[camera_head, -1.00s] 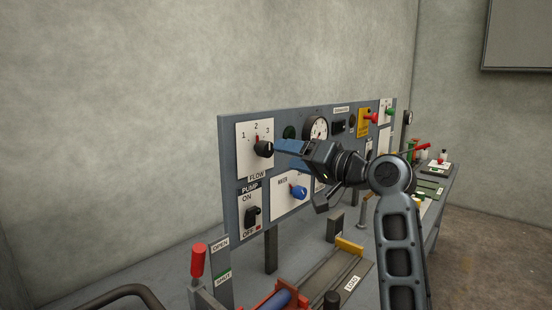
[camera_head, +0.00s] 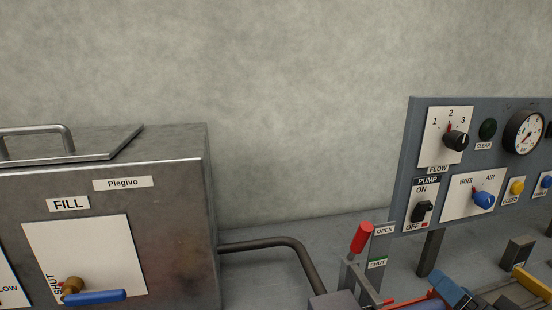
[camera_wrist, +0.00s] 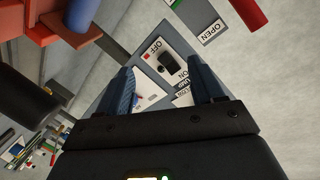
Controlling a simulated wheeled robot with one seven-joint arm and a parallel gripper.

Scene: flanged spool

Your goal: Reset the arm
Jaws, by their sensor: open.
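My gripper (camera_wrist: 163,78) shows in the wrist view with its two blue fingers spread apart and nothing between them. In the head view a blue finger of my gripper (camera_head: 455,292) shows at the bottom right edge, low in front of the control panel (camera_head: 398,205); the rest of my arm is mostly out of the frame. In the wrist view the pump switch (camera_wrist: 170,62) on its white plate appears beyond the gap between the fingers, apart from them.
A red-handled lever (camera_head: 362,238) stands beside the OPEN/SHUT plate. The flow knob (camera_head: 456,140) and blue water/air knob (camera_head: 484,200) are on the panel. A metal tank (camera_head: 180,200) with a blue-handled valve (camera_head: 95,297) is at left, joined to a pipe (camera_head: 285,245).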

